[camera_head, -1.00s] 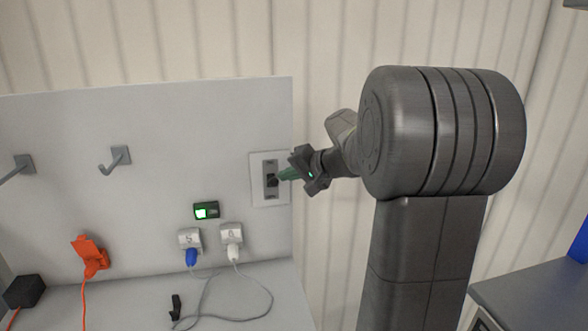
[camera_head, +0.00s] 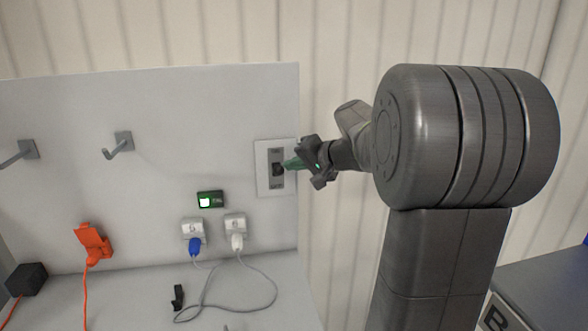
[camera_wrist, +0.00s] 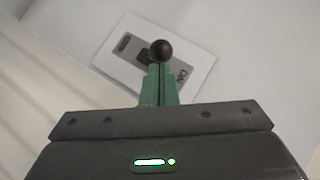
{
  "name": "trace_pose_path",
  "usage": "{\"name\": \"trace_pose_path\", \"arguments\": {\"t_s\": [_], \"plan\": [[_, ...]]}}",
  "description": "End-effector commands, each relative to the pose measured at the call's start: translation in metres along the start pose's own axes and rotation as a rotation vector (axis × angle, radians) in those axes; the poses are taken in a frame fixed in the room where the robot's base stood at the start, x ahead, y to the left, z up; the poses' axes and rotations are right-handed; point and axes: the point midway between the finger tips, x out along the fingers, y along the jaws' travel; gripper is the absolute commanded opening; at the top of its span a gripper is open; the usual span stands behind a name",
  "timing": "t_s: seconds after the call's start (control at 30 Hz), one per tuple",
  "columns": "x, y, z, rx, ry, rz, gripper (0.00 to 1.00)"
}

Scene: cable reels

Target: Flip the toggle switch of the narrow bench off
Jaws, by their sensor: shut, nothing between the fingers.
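The toggle switch (camera_head: 277,170) sits on a pale plate (camera_head: 262,180) at the right end of the bench's upright back panel. My gripper (camera_head: 291,164) is shut and empty, its green fingertips right at the switch from the right side. In the wrist view the fingers (camera_wrist: 160,84) are together, and the lever's dark round knob (camera_wrist: 161,51) shows just past their tips. The plate also shows there (camera_wrist: 190,66), with part of the "ON" lettering readable. I cannot tell whether the fingertips touch the lever. A small display (camera_head: 210,199) on the panel is lit green.
Two sockets hold a blue plug (camera_head: 195,246) and a white plug (camera_head: 237,242); their grey cables lie on the bench top. An orange plug (camera_head: 94,243), a black box (camera_head: 27,279) and two hooks (camera_head: 118,146) are at left. Another surface (camera_head: 548,290) stands at right.

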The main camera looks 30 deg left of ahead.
Motion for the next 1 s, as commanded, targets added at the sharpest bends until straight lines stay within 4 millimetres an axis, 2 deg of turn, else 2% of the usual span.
{"name": "trace_pose_path", "arguments": {"t_s": [1.0], "plan": [[0.002, 0.0108, 0.0086, -0.07, 0.07, -0.069, 0.0]]}}
